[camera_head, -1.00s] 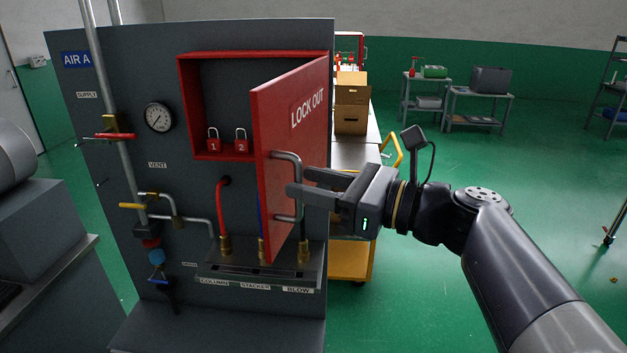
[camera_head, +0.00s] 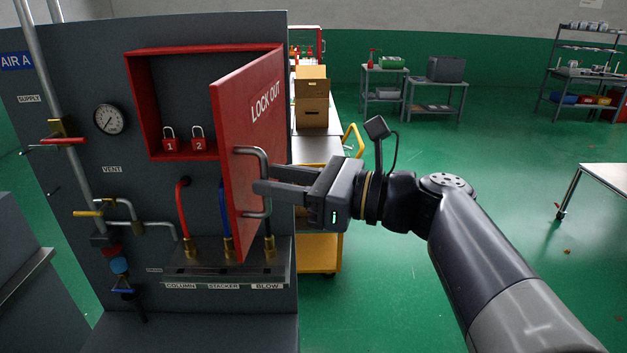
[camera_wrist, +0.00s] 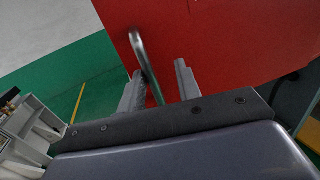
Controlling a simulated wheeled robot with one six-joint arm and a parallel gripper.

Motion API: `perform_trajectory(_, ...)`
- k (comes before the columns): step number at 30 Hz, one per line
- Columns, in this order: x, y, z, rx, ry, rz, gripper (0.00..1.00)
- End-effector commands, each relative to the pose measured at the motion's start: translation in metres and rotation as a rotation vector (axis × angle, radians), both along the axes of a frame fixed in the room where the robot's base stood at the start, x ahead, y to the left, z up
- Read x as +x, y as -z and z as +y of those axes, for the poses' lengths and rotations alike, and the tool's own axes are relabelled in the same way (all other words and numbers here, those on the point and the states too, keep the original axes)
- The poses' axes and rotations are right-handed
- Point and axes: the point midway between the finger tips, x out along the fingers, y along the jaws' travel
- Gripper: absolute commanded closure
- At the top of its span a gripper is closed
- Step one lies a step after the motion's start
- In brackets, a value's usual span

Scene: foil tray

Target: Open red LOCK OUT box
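The red LOCK OUT box (camera_head: 140,100) is set in the grey panel. Its door (camera_head: 232,120), hinged at the right, stands well open and swung outward. Two red padlocks marked 1 (camera_head: 169,143) and 2 (camera_head: 199,142) show inside. The grey bar handle (camera_head: 266,165) is on the door's outer face near its free edge. My gripper (camera_head: 268,180) is at the handle, with its fingers apart. In the wrist view the handle (camera_wrist: 146,62) passes between the fingers (camera_wrist: 159,85), close to the left one; I cannot tell whether they touch.
Red, blue and dark hoses with brass fittings (camera_head: 190,246) lie below the door.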

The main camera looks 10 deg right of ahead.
Motion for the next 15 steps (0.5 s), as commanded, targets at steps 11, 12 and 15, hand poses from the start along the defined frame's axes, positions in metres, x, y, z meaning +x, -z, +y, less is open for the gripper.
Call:
perform_trajectory(11,-0.023,0.001,-0.048,0.0,0.005,-0.001,0.68)
perform_trajectory(12,-0.025,0.001,-0.053,0.0,0.006,-0.001,0.68)
perform_trajectory(15,-0.031,0.001,-0.064,0.0,0.005,-0.001,0.68)
